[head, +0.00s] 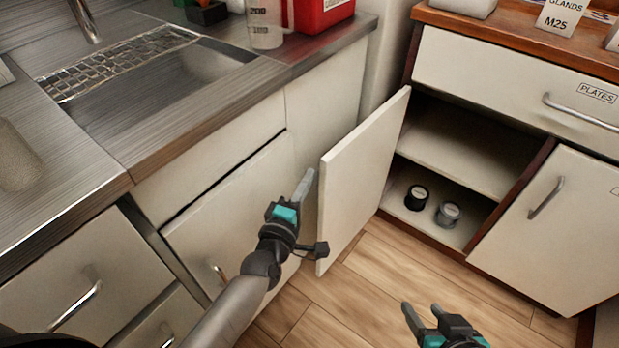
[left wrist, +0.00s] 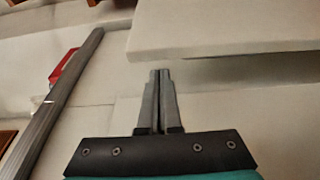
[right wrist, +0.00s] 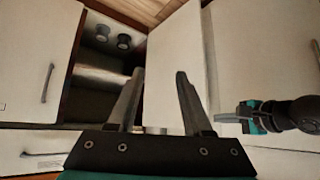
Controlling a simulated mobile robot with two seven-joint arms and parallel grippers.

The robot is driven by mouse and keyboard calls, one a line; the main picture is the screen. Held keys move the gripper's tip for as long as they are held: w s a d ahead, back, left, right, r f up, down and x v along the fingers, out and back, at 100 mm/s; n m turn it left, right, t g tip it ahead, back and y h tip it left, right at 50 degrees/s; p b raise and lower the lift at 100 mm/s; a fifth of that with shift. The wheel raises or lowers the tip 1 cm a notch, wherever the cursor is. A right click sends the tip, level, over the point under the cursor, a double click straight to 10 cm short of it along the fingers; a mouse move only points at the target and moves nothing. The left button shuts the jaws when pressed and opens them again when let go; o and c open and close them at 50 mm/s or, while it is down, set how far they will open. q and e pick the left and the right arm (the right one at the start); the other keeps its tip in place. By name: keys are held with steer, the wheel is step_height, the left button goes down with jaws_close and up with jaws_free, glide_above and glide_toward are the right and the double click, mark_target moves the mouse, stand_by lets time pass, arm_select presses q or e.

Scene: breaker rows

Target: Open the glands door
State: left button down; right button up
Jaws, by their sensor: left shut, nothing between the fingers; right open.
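A white cabinet door (head: 362,180) stands wide open at the left side of the right-hand cabinet; its label is not visible, so I cannot confirm it is the glands door. It shows in the right wrist view (right wrist: 172,50) too. My left gripper (head: 305,184) is shut and empty, just left of the door's outer side; whether it touches cannot be told. Its fingers show closed together in the left wrist view (left wrist: 160,74). My right gripper (head: 422,307) is open and empty over the floor, in front of the cabinet. Its spread fingers show in the right wrist view (right wrist: 160,75).
Inside the open compartment are a shelf (head: 455,150), a black spool-like item (head: 416,197) and a grey one (head: 447,213). A closed door (head: 545,225) is to the right, under the PLATES drawer (head: 520,85). The sink counter (head: 190,110) borders the left. Wood floor (head: 375,285) is clear.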

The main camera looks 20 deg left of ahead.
arm_select(q)
steer(key=shift+w, duration=0.75)
arm_select(e)
steer(key=shift+w+a+t, duration=0.35)
steer(key=shift+a+t, duration=0.15)
steer(key=shift+a, duration=0.1)
arm_select(q)
steer(key=shift+d, duration=0.2)
